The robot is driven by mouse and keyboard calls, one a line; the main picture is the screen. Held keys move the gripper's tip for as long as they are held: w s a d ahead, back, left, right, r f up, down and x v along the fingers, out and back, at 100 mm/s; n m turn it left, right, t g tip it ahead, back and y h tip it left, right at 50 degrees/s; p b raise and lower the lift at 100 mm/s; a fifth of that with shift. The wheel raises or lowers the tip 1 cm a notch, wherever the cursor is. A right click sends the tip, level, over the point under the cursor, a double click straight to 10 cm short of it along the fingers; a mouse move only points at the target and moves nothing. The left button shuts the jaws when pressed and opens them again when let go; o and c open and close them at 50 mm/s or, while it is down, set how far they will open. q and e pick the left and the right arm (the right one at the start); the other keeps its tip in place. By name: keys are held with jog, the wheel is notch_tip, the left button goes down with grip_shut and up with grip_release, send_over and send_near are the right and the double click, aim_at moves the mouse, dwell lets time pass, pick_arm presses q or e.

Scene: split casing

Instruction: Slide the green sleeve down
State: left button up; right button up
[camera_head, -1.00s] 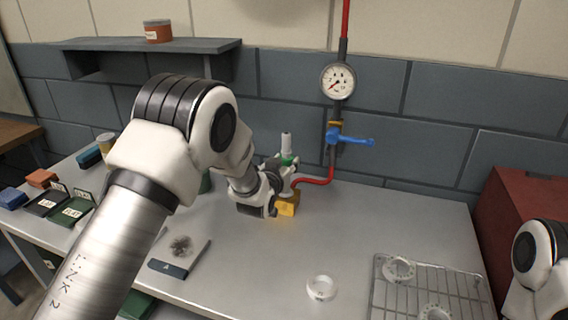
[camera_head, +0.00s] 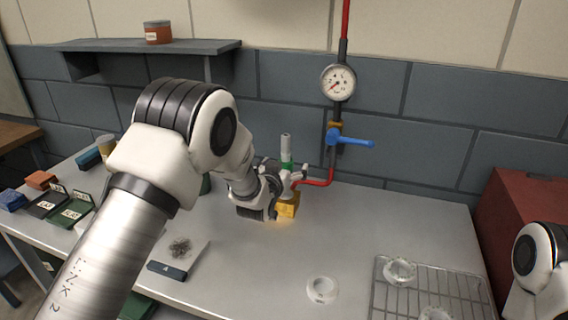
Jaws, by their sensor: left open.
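The green sleeve (camera_head: 287,162) sits around an upright pale grey tube (camera_head: 286,143) above a yellow block (camera_head: 287,208) near the back of the table. My left gripper (camera_head: 297,180) is at this assembly, just below the sleeve, with its fingers open. My own gripper and wrist hide part of the stem between sleeve and block. I cannot tell whether a finger touches the sleeve. My right arm shows at the right edge, but its gripper is out of view.
A red hose (camera_head: 318,183) runs from the assembly to a wall pipe with a gauge (camera_head: 338,82) and blue valve handle (camera_head: 350,139). A wire rack (camera_head: 457,287) with white rings and one loose ring (camera_head: 322,290) lie in front. The table centre is clear.

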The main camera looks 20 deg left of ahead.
pick_arm(q)
jog(key=shift+s, duration=0.1)
jog(key=s, duration=0.8)
jog(key=shift+s+a, duration=0.15)
jog(key=shift+s, duration=0.25)
jog(key=shift+r, duration=0.1)
